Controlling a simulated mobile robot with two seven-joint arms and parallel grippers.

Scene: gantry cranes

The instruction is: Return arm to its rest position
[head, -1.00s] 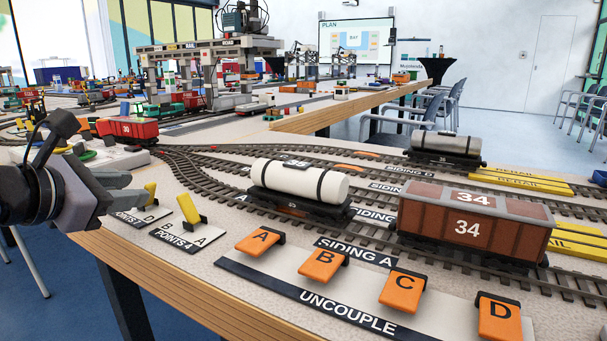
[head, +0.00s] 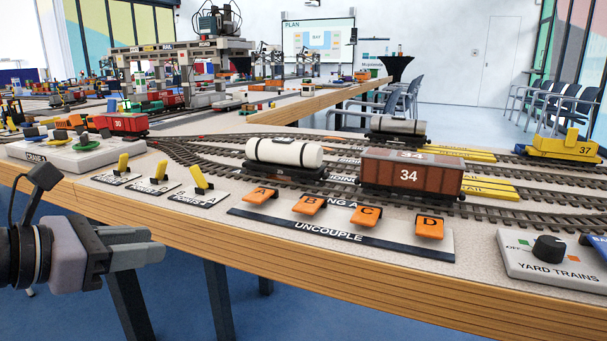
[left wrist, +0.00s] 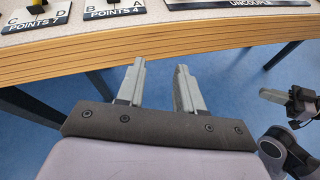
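My left gripper (head: 152,248) is in front of the table's front edge at the left of the head view, holding nothing. In the left wrist view its two grey fingers (left wrist: 160,72) stand apart with only blue floor between them, so it is open. What seems to be my right gripper (left wrist: 276,98) is at the right edge of the left wrist view, over the floor; its finger opening is too small to tell. It is not in the head view.
The wooden table edge (head: 260,282) runs close beyond my left gripper. On it are points levers (head: 159,172), orange uncouple levers (head: 310,204), a yard trains knob (head: 549,247), a crane panel (head: 75,155) and wagons on tracks. The floor before the table is clear.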

